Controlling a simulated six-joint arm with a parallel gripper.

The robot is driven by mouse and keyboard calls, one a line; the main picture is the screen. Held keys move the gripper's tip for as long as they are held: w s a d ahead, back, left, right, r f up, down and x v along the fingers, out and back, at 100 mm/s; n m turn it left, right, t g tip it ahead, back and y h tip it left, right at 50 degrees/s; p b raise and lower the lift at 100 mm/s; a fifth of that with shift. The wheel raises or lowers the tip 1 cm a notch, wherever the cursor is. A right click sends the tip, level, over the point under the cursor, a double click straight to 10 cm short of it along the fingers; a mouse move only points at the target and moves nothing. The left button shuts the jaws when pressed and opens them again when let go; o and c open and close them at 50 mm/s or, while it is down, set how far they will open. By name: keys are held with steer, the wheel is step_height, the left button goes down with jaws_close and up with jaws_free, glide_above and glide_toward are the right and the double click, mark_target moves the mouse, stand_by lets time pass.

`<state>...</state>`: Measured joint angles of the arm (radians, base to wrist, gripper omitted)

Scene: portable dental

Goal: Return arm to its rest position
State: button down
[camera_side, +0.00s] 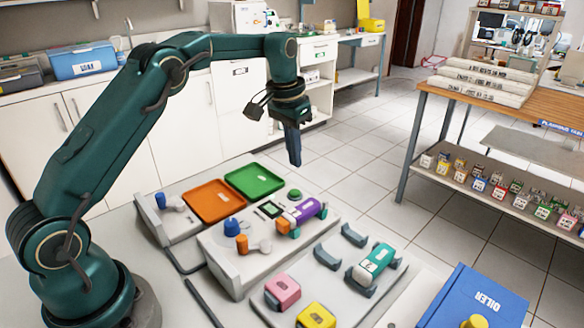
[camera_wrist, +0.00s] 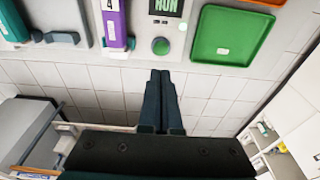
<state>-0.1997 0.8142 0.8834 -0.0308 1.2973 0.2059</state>
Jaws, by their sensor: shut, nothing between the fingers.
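My gripper (camera_side: 293,158) hangs pointing down in the side view, above and behind the work surface, past the far edge of the trays. Its dark fingers (camera_wrist: 160,78) are closed together with nothing between them. In the wrist view the fingertips sit just below the green button (camera_wrist: 161,46). My arm reaches up from the lower left, bends at the top and extends right. The gripper touches nothing that I can see.
An orange tray (camera_side: 215,201) and a green tray (camera_side: 254,179) lie on the bench. A purple device (camera_side: 308,211), a teal-and-white device (camera_side: 372,262), a pink block (camera_side: 283,291), a yellow block (camera_side: 316,316) and a blue box (camera_side: 474,300) stand nearby. Floor behind is open.

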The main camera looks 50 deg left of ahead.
steer(key=shift+r, duration=0.1)
steer(key=s+d+r+t, duration=0.2)
steer(key=s+d+r, duration=0.1)
steer(key=s+r, duration=0.3)
steer(key=s+d+r+t, duration=0.1)
steer(key=s+d+r, duration=0.25)
steer(key=r, duration=0.45)
steer(key=s+f, duration=0.4)
steer(key=s, duration=0.3)
steer(key=s+d+f, duration=0.1)
steer(key=s+f, duration=0.3)
steer(key=s, duration=0.4)
steer(key=shift+s+f+t, duration=0.25)
steer(key=shift+f+t, duration=0.1)
steer(key=shift+t, duration=0.05)
